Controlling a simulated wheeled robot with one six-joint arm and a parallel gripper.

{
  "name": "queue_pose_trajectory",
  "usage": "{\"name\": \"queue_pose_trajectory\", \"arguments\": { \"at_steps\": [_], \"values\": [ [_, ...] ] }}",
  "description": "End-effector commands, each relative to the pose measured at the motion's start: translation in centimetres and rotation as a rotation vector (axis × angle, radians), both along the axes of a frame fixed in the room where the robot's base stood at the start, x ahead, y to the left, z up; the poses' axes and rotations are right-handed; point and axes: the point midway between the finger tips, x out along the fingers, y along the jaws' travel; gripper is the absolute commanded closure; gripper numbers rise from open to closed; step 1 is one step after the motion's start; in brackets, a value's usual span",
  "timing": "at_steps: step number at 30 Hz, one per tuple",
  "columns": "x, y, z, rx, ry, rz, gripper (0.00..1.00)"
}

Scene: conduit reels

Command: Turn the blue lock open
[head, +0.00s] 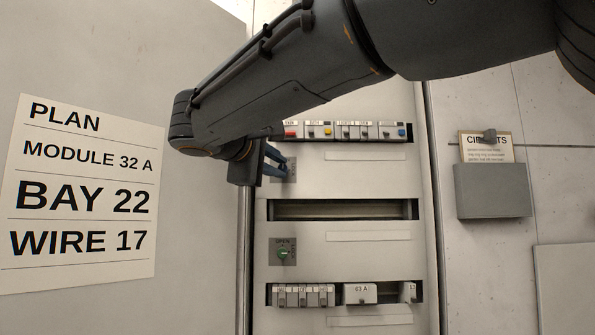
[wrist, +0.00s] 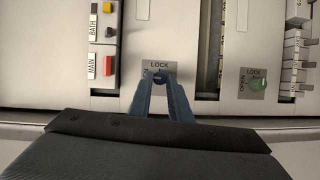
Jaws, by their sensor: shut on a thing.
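The blue lock (wrist: 160,77) is a small round knob on a grey plate (wrist: 159,65) marked LOCK along its upper edge in the wrist view. My gripper's blue fingers (wrist: 159,83) reach to the knob from both sides and are shut on it. The fingers partly cover the plate, and I cannot tell which way the knob points. In the head view my gripper (head: 282,160) is at the upper left of the panel, and the blue knob is hidden behind its fingers.
A green lock (head: 283,254) with OPEN above it sits lower on the panel. An empty slot (head: 345,210) lies between the locks. Breakers (head: 350,131) line the top row, with modules (head: 302,295) below. A plan sheet (head: 80,195) hangs left; a grey holder (head: 493,192) is at right.

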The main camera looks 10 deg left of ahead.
Motion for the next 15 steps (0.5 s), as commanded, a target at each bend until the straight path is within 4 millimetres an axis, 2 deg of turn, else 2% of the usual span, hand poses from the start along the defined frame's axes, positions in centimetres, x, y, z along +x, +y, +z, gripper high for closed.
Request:
{"name": "queue_pose_trajectory", "arguments": {
  "at_steps": [15],
  "values": [
    [-0.01,0.04,-0.14,-0.097,-0.022,0.001,1.0]
  ]
}}
